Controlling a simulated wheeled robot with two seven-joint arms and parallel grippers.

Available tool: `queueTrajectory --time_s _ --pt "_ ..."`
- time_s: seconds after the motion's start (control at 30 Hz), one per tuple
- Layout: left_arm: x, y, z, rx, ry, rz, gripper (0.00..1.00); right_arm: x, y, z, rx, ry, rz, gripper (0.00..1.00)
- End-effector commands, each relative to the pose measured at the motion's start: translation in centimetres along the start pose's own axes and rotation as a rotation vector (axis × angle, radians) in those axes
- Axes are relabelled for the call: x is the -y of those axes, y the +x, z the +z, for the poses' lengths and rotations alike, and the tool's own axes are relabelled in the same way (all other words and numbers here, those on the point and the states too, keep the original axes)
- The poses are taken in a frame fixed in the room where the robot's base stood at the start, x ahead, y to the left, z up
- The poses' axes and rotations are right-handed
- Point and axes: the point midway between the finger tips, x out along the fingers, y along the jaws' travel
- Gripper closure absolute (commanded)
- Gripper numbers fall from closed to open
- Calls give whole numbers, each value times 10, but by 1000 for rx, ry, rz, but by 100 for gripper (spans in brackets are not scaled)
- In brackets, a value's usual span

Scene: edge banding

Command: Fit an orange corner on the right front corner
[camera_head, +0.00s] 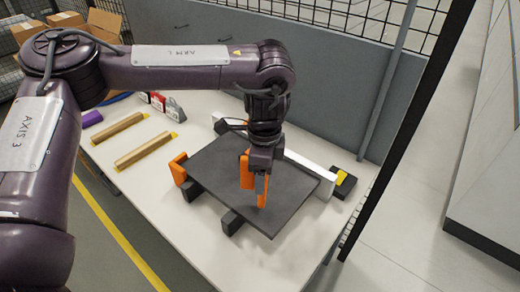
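A dark grey panel (215,170) lies flat on black blocks on the white table. My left gripper (262,187) points down over the front right part of the panel. It appears shut on an orange corner (246,172), which shows on both sides of the fingers and is seen against the panel. I cannot tell whether the orange corner touches the panel. The panel's nearest corner is bare. My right gripper is not in view.
The white table (150,182) holds two brown rolls (145,149) at left and small red and white items (160,103) behind. A white bar (310,172) and a black block with yellow (344,183) lie at right. A grey wall and mesh fence stand behind.

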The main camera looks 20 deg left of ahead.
Motion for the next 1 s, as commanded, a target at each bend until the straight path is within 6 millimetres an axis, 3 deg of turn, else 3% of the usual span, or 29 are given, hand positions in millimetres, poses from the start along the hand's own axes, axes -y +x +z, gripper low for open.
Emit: queueTrajectory --time_s 0.03,0.6,0.8,1.0 --pt "-7 -4 -2 0 119 7 58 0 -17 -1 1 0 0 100" --pt "-73 2 -19 -8 1550 -14 58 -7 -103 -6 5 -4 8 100" --pt "-91 0 -24 -6 1931 -29 58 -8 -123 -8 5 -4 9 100" --pt "-99 1 -25 -1 2116 -38 58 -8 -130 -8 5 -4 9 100"
